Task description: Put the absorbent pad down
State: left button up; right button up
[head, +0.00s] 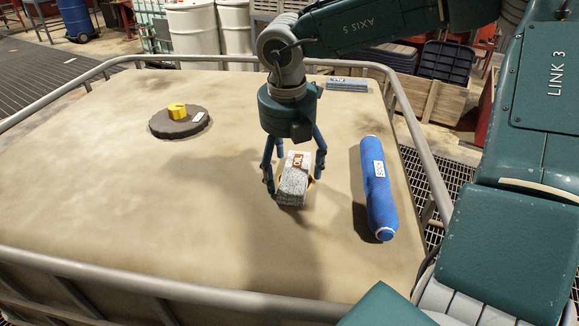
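The absorbent pad appears to be the small grey, fuzzy block (293,187) with a white label reading "OIL" in the head view. It is on or just above the tan tabletop, right of its middle. My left gripper is not in view.
A blue labelled roll (378,190) lies right of the gripper. A dark round pad (180,123) with a yellow item (177,111) on it lies at the far left. A flat grey labelled item (347,83) lies at the back. A metal rail (105,285) borders the table; its left front is clear.

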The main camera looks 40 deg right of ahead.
aim_at(288, 176)
jog(key=shift+r, duration=0.45)
notch_tip(288, 176, up, 11)
jog(key=s+a+b, duration=0.1)
jog(key=b, duration=0.1)
jog(key=shift+a+r, duration=0.15)
jog(key=shift+a, duration=0.05)
jog(key=shift+s, duration=0.1)
